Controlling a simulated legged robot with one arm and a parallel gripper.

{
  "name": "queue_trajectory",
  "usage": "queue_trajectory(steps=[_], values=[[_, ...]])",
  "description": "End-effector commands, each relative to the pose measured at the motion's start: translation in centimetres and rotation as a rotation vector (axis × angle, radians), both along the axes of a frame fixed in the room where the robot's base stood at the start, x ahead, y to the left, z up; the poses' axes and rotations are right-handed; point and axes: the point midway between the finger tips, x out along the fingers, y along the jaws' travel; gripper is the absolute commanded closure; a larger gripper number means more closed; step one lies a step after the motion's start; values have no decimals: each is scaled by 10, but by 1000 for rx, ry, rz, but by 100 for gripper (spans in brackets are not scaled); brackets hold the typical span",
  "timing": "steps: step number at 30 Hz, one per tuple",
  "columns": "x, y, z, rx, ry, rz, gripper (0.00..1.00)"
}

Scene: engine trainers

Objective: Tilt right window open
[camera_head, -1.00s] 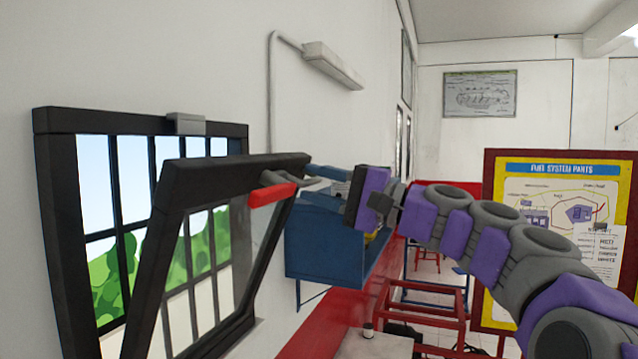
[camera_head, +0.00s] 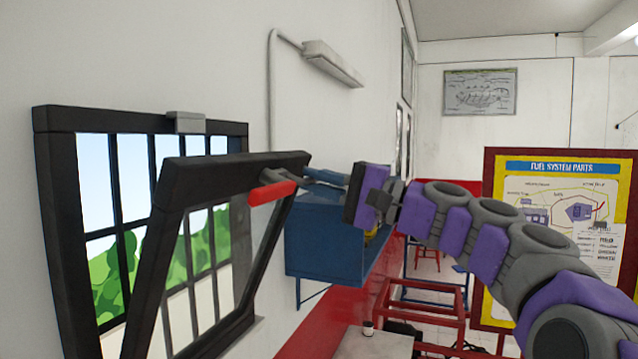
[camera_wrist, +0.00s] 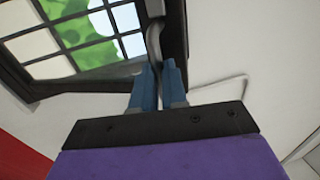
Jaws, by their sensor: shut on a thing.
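The black window sash (camera_head: 176,187) is tilted inward, its top edge standing away from the black window frame (camera_head: 62,200) on the wall. A handle with a red grip (camera_head: 272,193) sits at the sash's top right corner. My gripper (camera_head: 312,175) reaches in from the right, its blue fingers at the handle. In the wrist view my gripper (camera_wrist: 154,70) is shut on the grey handle (camera_wrist: 153,42), which runs between the fingers beside the dark sash. The exact contact is partly hidden by the fingers.
A blue wall cabinet (camera_head: 325,240) is behind my gripper. A red metal stand (camera_head: 430,310) and a red-framed fuel system board (camera_head: 558,240) stand to the right. A grey latch piece (camera_head: 187,122) sits on top of the window frame. Open space lies before the sash.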

Motion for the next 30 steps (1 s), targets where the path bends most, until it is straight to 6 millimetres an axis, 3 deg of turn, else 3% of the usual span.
queue_trajectory(steps=[8, 20, 28, 29, 30], values=[[2, 3, -3, -11, 7, 4, 100], [11, 29, 14, -79, 30, 4, 100], [11, 26, 11, -80, 31, 2, 100], [11, 26, 11, -80, 31, 1, 87], [11, 26, 11, -80, 31, 1, 83]])
